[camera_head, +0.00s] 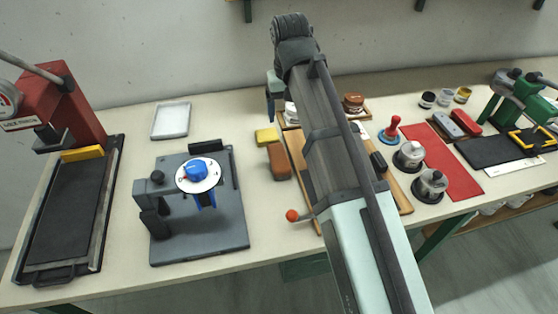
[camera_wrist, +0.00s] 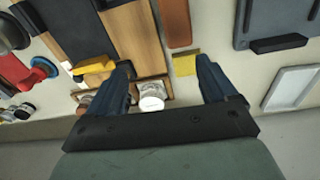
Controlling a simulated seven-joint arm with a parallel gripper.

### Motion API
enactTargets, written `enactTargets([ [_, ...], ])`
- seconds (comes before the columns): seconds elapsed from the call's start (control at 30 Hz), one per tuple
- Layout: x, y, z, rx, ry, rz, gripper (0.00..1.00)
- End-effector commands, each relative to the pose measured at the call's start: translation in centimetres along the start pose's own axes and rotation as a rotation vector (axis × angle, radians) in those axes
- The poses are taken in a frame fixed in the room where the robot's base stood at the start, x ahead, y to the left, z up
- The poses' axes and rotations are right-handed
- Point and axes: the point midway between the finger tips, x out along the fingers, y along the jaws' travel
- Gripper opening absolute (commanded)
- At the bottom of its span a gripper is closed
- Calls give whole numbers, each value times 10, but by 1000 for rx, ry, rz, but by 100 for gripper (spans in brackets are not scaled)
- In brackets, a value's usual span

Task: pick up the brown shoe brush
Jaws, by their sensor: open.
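The brown shoe brush appears to be the reddish-brown block (camera_head: 279,161) lying on the table just left of the wooden board, below a yellow sponge (camera_head: 265,136). In the wrist view the brown block (camera_wrist: 177,22) is at the top edge, partly cut off, with the sponge (camera_wrist: 186,65) beside its end. My gripper (camera_wrist: 164,66) is open and empty, its two blue fingers spread. A white jar (camera_wrist: 151,97) shows between the fingers, and the brown block lies beyond the fingertips. In the head view my arm hides most of the gripper; one blue finger (camera_head: 270,105) shows.
A grey fixture with a blue dial (camera_head: 195,169) stands left of the brown block. A wooden board (camera_wrist: 133,38) lies close beside it. A white tray (camera_head: 171,121) is at the back left. Jars, a red mat (camera_head: 452,172) and tools fill the right side.

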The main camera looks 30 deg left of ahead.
Motion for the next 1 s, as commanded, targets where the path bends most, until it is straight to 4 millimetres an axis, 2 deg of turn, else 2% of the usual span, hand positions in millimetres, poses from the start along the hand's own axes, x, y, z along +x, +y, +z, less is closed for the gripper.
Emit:
enactTargets([
  [0.03,-1,-12,6,-26,-16,-11,85],
  [0.1,-1,-22,12,-50,-34,-23,85],
  [0.2,1,-29,16,-67,-47,-31,85],
  [0.37,19,-30,19,-69,-52,-32,85],
  [0.7,68,-31,20,-67,-50,-31,85],
  [1.0,84,-31,20,-67,-48,-31,85],
])
